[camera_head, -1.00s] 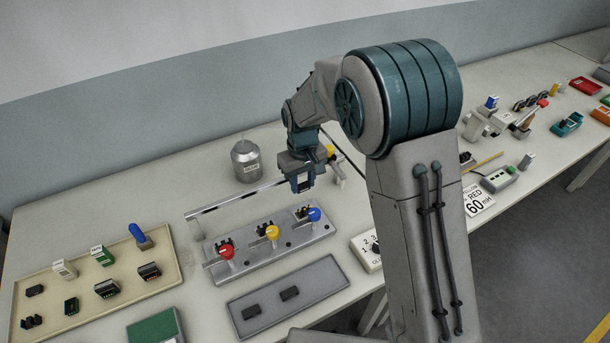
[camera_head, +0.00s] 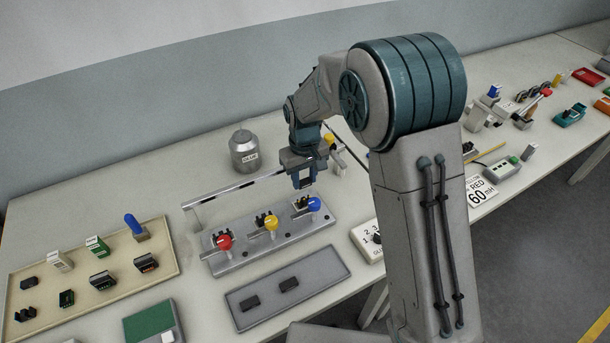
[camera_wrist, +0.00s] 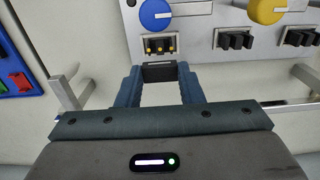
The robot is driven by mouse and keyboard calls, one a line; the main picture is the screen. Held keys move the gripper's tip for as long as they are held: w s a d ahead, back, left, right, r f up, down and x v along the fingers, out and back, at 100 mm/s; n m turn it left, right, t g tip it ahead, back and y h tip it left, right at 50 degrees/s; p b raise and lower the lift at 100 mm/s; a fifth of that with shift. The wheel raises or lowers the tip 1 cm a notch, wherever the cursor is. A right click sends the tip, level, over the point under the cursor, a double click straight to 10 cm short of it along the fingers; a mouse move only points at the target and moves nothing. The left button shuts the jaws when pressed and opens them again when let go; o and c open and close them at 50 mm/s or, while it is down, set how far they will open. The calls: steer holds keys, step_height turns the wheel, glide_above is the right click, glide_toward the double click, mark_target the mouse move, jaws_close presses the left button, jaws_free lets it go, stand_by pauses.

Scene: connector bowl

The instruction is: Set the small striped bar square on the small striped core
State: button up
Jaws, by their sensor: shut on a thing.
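My gripper (camera_head: 302,186) is low over the grey knob fixture, behind the blue knob. In the wrist view my gripper (camera_wrist: 161,84) is shut on a small black bar (camera_wrist: 160,72), held between the blue-grey fingers. Just past the bar is a small dark core (camera_wrist: 160,46) with a row of yellow-topped contacts, next to the blue knob (camera_wrist: 157,14). I take these as the striped bar and core; stripes are not clear. In the wrist picture the bar lies roughly parallel to the core, slightly apart from it. Their height gap cannot be told.
The fixture (camera_head: 240,257) also carries red (camera_head: 225,242) and yellow (camera_head: 271,223) knobs with dark blocks. A rail (camera_head: 235,188) runs behind it; a grey can (camera_head: 243,150) stands further back. A grey tray (camera_head: 272,312) with two black bars is in front. A beige tray (camera_head: 75,248) of parts is left.

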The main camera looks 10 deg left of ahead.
mark_target(304, 200)
steer(key=shift+f+b, duration=2.15)
steer(key=shift+f, duration=0.85)
steer(key=o, duration=1.1)
steer(key=shift+c, duration=0.2)
